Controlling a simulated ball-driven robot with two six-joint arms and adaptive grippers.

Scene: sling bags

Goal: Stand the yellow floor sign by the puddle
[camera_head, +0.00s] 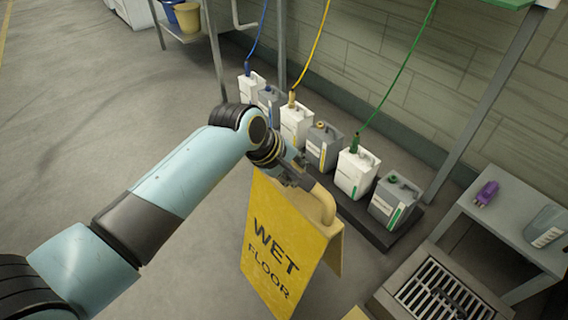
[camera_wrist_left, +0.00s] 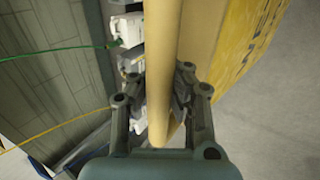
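The yellow floor sign (camera_head: 283,245), lettered WET FLOOR, is in the middle of the head view, tilted, with its two panels spread a little. A rounded handle (camera_head: 324,204) is at its top. My left gripper (camera_head: 303,181) is at this handle. In the left wrist view the handle (camera_wrist_left: 163,40) runs between the two fingers (camera_wrist_left: 162,88), which are closed against its sides. The lettered panel (camera_wrist_left: 240,40) is to the right there. I cannot tell whether the sign touches the floor. No puddle is clearly visible. My right gripper is out of view.
Several white and grey jugs (camera_head: 355,172) with coloured hoses stand on a dark tray (camera_head: 383,237) by the wall, just behind the sign. A floor grate (camera_head: 440,292) and a low bench (camera_head: 515,232) are at the right. Open floor (camera_head: 90,120) lies to the left.

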